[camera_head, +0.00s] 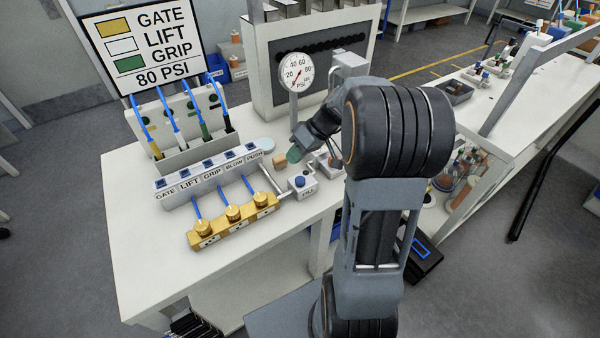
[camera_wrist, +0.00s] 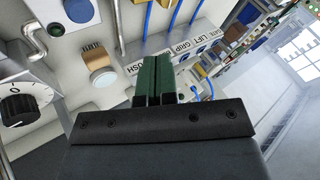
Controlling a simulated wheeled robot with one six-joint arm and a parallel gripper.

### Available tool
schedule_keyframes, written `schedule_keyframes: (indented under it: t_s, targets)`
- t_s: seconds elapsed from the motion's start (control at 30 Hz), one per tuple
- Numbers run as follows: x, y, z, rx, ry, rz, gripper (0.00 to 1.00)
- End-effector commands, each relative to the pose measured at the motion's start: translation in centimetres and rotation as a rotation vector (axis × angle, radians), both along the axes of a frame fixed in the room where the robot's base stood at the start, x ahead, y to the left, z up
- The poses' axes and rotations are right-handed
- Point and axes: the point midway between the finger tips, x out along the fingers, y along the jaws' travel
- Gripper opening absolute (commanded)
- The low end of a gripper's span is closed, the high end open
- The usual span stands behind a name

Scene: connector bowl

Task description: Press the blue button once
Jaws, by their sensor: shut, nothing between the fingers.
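A blue button (camera_head: 299,181) sits on top of a small white box (camera_head: 302,191) near the right end of the gold valve block. In the wrist view a dark blue round button (camera_wrist: 79,10) shows on a white surface at the top left edge. My gripper (camera_head: 295,155) has green fingertips and hangs over the bench, behind the small white box in the head view. In the wrist view its green fingers (camera_wrist: 153,80) are together with nothing between them. They are apart from the blue button.
A wooden knob or block (camera_wrist: 103,75) and a black dial (camera_wrist: 19,104) show in the wrist view. A pressure gauge (camera_head: 296,72) stands behind my gripper. The bench's front left is clear.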

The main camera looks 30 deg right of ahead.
Motion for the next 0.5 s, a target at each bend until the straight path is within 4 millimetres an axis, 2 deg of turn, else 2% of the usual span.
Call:
schedule_keyframes:
  t_s: [0.03, 0.2, 0.5]
  targets:
    - [0.7, -1.0, 0.1, 0.033, -0.025, 0.007, 0.0]
    - [2.1, -2.6, -0.1, 0.096, -0.1, 0.032, 0.0]
    - [2.4, -2.9, -0.2, 0.107, -0.121, 0.038, 0.0]
